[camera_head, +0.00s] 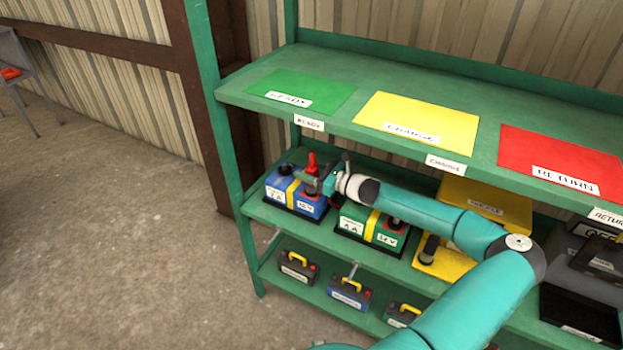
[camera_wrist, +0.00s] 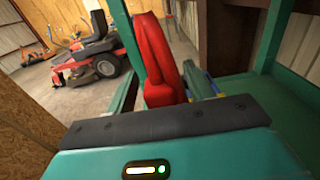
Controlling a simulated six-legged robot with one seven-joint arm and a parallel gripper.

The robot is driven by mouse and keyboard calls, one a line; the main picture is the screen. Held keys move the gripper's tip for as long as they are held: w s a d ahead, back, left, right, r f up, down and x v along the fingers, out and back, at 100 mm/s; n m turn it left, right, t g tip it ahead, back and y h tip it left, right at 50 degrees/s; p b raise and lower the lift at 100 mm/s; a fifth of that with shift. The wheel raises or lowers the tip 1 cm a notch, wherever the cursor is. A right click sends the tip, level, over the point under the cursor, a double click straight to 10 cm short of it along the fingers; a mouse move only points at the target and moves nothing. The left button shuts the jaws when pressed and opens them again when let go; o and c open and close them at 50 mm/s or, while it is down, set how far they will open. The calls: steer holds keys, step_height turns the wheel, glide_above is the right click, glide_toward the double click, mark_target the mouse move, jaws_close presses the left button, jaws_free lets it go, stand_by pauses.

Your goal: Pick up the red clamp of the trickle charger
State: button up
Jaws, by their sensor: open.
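The red clamp (camera_head: 311,163) stands upright above the blue charger (camera_head: 310,205) with a yellow band, at the left end of the middle shelf. My gripper (camera_head: 318,181) is at the clamp, reaching in from the right. In the wrist view the red clamp (camera_wrist: 158,62) rises between my gripper's two fingers (camera_wrist: 160,92), which are apart. The clamp's lower end is hidden behind the dark palm edge. I cannot tell whether a finger touches it.
A green charger (camera_head: 354,227) stands to the right, below my arm, with a yellow unit (camera_head: 484,205) beyond. The top shelf (camera_head: 350,70) overhangs, with green, yellow and red mats. Several small batteries (camera_head: 350,293) sit on the bottom shelf. A red mower (camera_wrist: 92,62) stands far off.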

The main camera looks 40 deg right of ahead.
steer(key=shift+w+a, duration=0.1)
steer(key=shift+w, duration=0.25)
jaws_close()
steer(key=shift+r, duration=0.1)
